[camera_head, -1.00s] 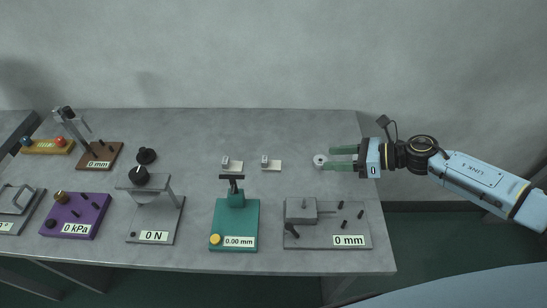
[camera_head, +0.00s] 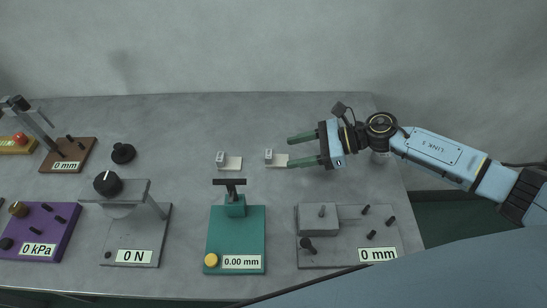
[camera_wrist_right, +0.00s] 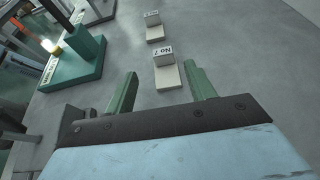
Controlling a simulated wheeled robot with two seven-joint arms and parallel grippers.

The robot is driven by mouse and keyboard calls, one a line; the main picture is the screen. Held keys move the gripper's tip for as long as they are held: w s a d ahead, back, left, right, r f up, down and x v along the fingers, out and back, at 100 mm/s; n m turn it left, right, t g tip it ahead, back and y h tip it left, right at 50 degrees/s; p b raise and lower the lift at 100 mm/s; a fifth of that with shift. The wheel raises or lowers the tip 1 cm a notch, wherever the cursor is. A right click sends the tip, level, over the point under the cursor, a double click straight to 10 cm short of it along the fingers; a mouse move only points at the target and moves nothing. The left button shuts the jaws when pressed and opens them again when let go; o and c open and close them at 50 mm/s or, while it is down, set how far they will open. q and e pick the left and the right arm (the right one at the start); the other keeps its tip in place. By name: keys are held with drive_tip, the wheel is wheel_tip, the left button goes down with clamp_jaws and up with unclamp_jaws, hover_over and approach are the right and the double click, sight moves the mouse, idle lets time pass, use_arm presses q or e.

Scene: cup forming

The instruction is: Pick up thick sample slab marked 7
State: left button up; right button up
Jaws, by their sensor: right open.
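The slab marked 7 is a small pale plate (camera_head: 279,160) lying flat on the grey table, with a grey label block (camera_head: 268,155) at its left end. In the right wrist view the slab (camera_wrist_right: 168,77) lies between the fingertip lines, and its block (camera_wrist_right: 163,52) reads "No 7". My right gripper (camera_head: 289,152) is open and empty, its green fingers pointing left at the slab's right end. The fingertips also show in the wrist view (camera_wrist_right: 161,72). Their height above the table is hard to tell. My left gripper is not in view.
A second pale slab (camera_head: 231,163) with a label block lies further left. A teal gauge stand (camera_head: 235,240) and a grey 0 mm fixture (camera_head: 350,235) stand in front. A grey 0 N press (camera_head: 135,235) and a purple 0 kPa base (camera_head: 38,230) stand left. The table behind the slabs is clear.

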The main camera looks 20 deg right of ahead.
sight(283, 161)
drive_tip(key=x, duration=0.2)
drive_tip(key=shift+w+a+f, duration=0.15)
drive_tip(key=shift+a, duration=0.2)
drive_tip(key=shift+w+a+f, duration=0.15)
drive_tip(key=shift+a+f, duration=0.05)
drive_tip(key=shift+a, duration=0.3)
drive_tip(key=x, duration=0.4)
drive_tip(key=shift+w+a+f, duration=0.15)
drive_tip(key=shift+w+a, duration=0.15)
drive_tip(key=shift+w, duration=0.05)
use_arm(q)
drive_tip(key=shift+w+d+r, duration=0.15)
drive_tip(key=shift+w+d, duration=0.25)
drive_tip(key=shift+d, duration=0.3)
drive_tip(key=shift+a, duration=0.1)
use_arm(e)
drive_tip(key=shift+c, duration=0.4)
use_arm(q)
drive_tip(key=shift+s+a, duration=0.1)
use_arm(e)
drive_tip(key=c, duration=1)
